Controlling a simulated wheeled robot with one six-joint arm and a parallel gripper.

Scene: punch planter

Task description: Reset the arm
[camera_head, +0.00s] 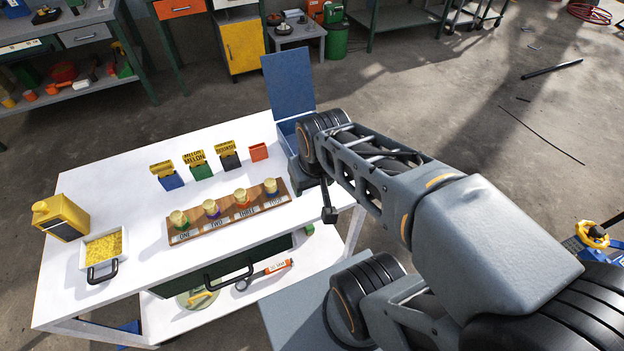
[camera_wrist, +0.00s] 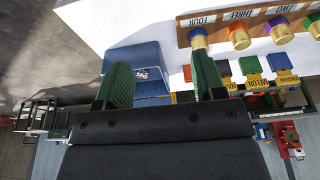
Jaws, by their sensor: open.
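My gripper (camera_wrist: 163,82) is open in the wrist view, its two green fingers apart with nothing held between them. The blue box (camera_wrist: 140,62) shows beyond and between the fingers. In the head view my arm reaches over the table's right end, and its wrist covers part of the blue box (camera_head: 286,128), whose lid (camera_head: 288,80) stands open. The fingers are not clear there. The right finger in the wrist view overlaps the yellow-topped blue piece at FOUR (camera_wrist: 198,40); I cannot tell whether they touch.
The white table (camera_head: 130,185) holds a wooden rack (camera_head: 204,228) with several yellow-topped pieces. Behind it stand blue (camera_head: 172,182), green (camera_head: 201,171), black (camera_head: 230,161) and orange (camera_head: 259,151) holders. A yellow canister (camera_head: 60,217) and a tray of yellow grains (camera_head: 103,247) are at left.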

